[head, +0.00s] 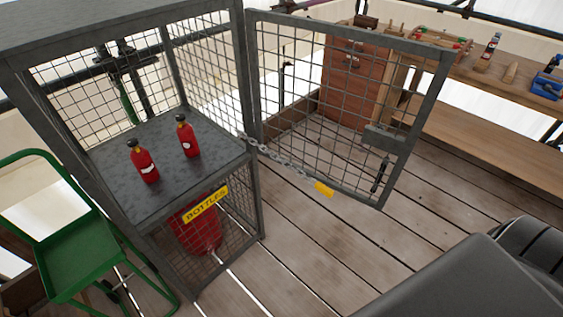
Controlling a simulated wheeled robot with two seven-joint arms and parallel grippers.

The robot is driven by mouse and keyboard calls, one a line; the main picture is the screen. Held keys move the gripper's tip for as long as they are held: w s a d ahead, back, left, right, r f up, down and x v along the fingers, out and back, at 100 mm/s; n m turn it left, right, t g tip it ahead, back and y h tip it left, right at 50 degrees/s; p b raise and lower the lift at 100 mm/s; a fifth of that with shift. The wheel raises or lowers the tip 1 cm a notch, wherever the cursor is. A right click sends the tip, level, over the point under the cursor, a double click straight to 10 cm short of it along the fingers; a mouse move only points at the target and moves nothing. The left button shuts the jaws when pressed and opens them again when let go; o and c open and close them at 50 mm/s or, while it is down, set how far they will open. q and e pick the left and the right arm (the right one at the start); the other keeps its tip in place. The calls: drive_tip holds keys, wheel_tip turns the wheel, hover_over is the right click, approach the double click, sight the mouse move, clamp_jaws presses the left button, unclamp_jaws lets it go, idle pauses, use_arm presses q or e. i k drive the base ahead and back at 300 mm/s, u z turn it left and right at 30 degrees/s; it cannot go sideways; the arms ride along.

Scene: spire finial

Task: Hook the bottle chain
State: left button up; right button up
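The bottle chain (285,160) is grey and runs from the cage's front right post down to the right. A yellow tag or grip (324,189) is at its free-looking end, in front of the open mesh door's lower part. I cannot tell whether it touches the door. The cage (251,95) is dark metal with mesh walls. Two red bottles (145,164) (188,139) stand upright on its shelf (170,185). The mesh door (419,120) is swung wide open to the right, with a latch plate and a dark handle (380,175) near its outer edge. Neither gripper shows.
A yellow "BOTTLES" sign (206,204) is on the shelf's front edge, above a red cylinder (197,228) in the lower cage. A green cart (78,258) stands at left. A wooden workbench (500,85) with tools and a brown drawer cabinet (345,85) are behind the door.

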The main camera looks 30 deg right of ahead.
sight(327, 192)
drive_tip(key=u, duration=0.05)
drive_tip(key=i, duration=0.65)
drive_tip(key=z, duration=0.9)
drive_tip(key=i, duration=0.45)
drive_tip(key=u, duration=1.1)
drive_tip(key=k, duration=1.6)
drive_tip(key=z, duration=2)
